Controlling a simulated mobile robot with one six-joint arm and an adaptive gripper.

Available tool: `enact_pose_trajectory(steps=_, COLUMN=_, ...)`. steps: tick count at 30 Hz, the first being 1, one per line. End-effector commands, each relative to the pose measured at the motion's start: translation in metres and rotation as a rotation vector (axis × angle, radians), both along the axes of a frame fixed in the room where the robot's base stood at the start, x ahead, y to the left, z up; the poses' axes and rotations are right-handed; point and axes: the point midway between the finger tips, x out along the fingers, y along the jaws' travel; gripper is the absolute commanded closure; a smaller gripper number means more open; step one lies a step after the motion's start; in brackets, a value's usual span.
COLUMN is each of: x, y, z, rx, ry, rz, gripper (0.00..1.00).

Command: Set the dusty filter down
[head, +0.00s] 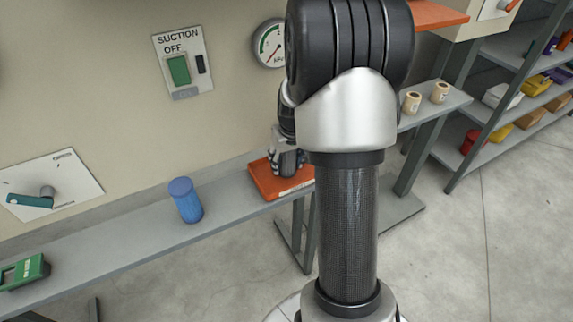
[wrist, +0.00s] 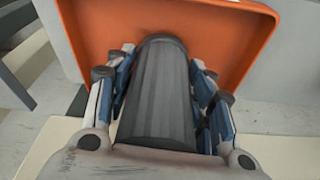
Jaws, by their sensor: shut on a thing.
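My gripper (wrist: 160,92) is shut on a dark grey cylinder, the dusty filter (wrist: 158,85), with blue-padded fingers on both sides of it. In the wrist view the filter's far end is over an orange tray (wrist: 95,25). In the head view my gripper (head: 286,160) is at the orange tray (head: 268,185) on the grey shelf, and the filter is mostly hidden by the fingers and my arm. I cannot tell whether the filter touches the tray's floor. A blue cylinder (head: 185,201) stands upright on the shelf, left of the tray.
A green box (head: 22,271) lies at the shelf's left end. A teal lever (head: 32,199), a green suction switch (head: 178,70) and a gauge (head: 269,43) are on the wall. The grey shelf (head: 130,232) is bare between the green box and blue cylinder. Storage racks stand at right.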

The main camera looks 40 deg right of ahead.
Motion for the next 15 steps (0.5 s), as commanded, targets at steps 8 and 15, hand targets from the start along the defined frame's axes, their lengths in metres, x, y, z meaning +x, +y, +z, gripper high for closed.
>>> enact_pose_trajectory(steps=8, x=0.0004, y=-0.0003, z=-0.0075, rx=-0.001, ry=-0.002, rz=0.000, gripper=0.81)
enact_pose_trajectory(steps=15, x=0.0000, y=0.0000, z=-0.0105, rx=0.000, ry=0.000, rz=0.000, gripper=0.45)
